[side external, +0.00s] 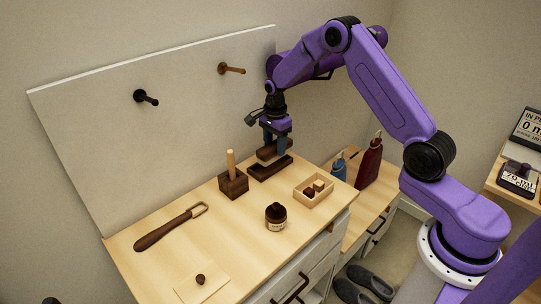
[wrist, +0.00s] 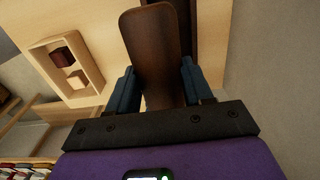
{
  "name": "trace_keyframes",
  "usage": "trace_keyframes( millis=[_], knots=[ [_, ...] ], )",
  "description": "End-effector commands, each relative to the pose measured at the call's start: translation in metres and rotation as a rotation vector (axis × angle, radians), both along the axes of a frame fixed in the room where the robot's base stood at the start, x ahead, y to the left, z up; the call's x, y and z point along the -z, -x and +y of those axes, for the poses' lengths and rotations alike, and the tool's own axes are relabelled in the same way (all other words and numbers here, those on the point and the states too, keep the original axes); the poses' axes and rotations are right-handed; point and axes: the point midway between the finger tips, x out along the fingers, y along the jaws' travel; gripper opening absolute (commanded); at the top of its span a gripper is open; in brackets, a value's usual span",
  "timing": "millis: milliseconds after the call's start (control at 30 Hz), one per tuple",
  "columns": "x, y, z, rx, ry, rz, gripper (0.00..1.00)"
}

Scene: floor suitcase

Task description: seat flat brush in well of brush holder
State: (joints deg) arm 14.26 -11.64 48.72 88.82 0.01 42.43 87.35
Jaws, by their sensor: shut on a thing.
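My gripper (side external: 274,143) is shut on the flat brush (side external: 266,153), a brown wooden piece. In the wrist view the brush (wrist: 153,50) is a long, rounded brown slab between the blue fingers of my gripper (wrist: 158,88). A low dark-brown block, which looks like the brush holder (side external: 270,172), sits on the bench directly below. The brush appears just above it; whether they touch is unclear. In the wrist view a dark part of the holder (wrist: 187,20) shows behind the brush. Its well is hidden.
A dark block with an upright pale peg (side external: 232,182) stands left of the holder. A small wooden tray with cubes (side external: 314,189) is to the right, and a dark jar (side external: 275,216) is in front. A backboard with pegs (side external: 150,130) rises behind. Bottles (side external: 369,163) stand farther right.

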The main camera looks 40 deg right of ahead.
Motion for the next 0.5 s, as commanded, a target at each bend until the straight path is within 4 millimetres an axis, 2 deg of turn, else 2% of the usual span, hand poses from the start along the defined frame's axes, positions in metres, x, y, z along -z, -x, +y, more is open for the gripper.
trace_keyframes(
  millis=[100, 367, 500],
  knots=[
    [0.014, -0.011, -0.001, 0.001, 0.000, 0.000, 0.17],
    [0.026, -0.021, -0.002, 0.001, 0.000, 0.000, 0.17],
    [0.045, -0.022, -0.002, 0.000, 0.000, 0.003, 0.17]
  ],
)
